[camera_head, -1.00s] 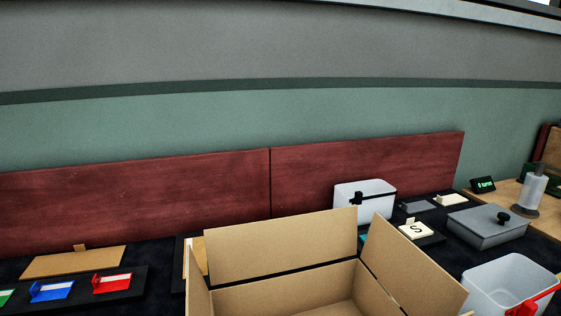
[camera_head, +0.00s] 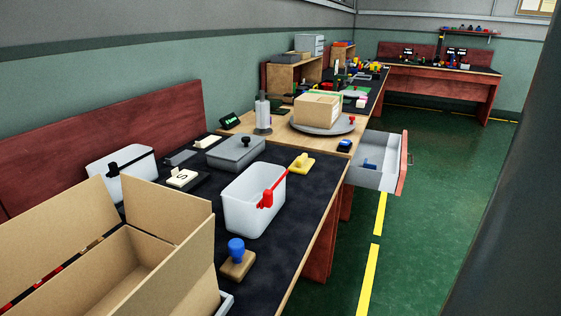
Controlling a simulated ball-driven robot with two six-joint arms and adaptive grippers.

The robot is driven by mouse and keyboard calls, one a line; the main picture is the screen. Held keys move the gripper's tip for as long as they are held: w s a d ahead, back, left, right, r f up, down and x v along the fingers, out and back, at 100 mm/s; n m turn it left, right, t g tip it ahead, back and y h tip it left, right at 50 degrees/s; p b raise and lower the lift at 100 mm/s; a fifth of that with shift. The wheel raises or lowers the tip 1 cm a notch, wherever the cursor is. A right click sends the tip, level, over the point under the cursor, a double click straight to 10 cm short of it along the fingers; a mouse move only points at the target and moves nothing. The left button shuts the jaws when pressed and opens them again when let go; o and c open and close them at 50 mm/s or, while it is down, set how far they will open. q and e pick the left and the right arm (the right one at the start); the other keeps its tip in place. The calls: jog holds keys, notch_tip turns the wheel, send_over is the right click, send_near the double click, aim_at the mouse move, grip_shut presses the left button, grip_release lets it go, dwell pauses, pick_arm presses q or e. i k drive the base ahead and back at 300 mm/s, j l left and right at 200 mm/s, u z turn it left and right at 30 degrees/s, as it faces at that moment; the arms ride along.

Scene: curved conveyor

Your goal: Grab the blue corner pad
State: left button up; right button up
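I cannot tell which thing is the blue corner pad. A small blue piece (camera_head: 369,164) lies in the open drawer (camera_head: 372,180) under the wooden counter, too small to make out. A blue-topped dark item (camera_head: 344,145) sits on the counter edge above that drawer. A wooden-based stamp with a blue knob (camera_head: 237,251) stands on the dark mat at the front. Neither of my grippers is in view.
An open cardboard box (camera_head: 185,262) fills the lower left. A clear bin with a red handle (camera_head: 246,207), a grey lidded box (camera_head: 236,152) and a yellow-handled item (camera_head: 301,163) stand on the bench. Green floor (camera_head: 425,200) is open on the right.

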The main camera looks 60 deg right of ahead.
aim_at(367, 166)
jog(key=k+z, duration=0.3)
jog(key=z, duration=0.15)
jog(key=k+l+z, duration=0.2)
jog(key=z, duration=1.6)
